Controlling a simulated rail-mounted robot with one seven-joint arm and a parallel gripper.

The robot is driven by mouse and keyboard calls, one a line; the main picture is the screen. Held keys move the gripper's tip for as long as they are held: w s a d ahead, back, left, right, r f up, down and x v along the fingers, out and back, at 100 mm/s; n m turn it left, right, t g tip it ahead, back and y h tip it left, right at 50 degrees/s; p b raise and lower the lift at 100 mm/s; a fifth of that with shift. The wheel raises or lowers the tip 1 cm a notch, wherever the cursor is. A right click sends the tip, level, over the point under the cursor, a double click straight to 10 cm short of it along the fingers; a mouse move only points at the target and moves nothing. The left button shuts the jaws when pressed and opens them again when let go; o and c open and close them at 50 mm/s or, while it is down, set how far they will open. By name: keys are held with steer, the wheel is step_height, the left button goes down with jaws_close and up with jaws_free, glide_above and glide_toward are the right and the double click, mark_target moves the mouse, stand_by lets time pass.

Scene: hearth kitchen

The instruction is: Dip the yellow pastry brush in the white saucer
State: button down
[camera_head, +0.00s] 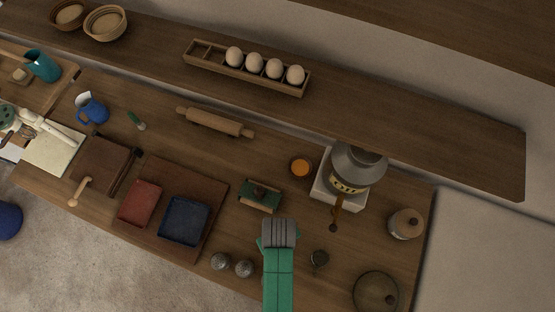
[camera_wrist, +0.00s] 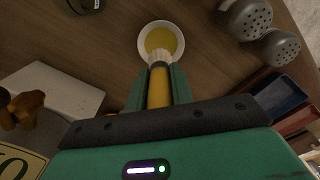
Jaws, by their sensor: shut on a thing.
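My gripper (camera_wrist: 158,88) is shut on the yellow handle of the pastry brush (camera_wrist: 159,86) in the wrist view. The brush's pale bristles (camera_wrist: 158,57) point away from the gripper and overlap the near part of the white saucer. The white saucer (camera_wrist: 143,37) is small and round and holds yellow liquid (camera_wrist: 160,39). I cannot tell whether the bristles touch the liquid or hang just above it. In the head view my gripper (camera_head: 279,235) is over the counter's front, and the brush and saucer are hidden beneath my arm.
A green-topped box (camera_head: 261,196), an orange bowl (camera_head: 301,168) and a scale or mill (camera_head: 350,180) are behind. A brown board (camera_head: 208,206) with trays lies left.

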steer(key=shift+a+f+b, duration=0.1)
steer(key=shift+f+b, duration=0.25)
step_height(320, 180, down, 6)
steer(key=b, duration=0.6)
steer(key=shift+r, duration=0.2)
steer(key=shift+r, duration=0.15)
steer(key=shift+f, duration=0.7)
stand_by(1.6)
step_height(320, 180, up, 8)
steer(key=p, duration=0.8)
steer(key=shift+f, duration=0.4)
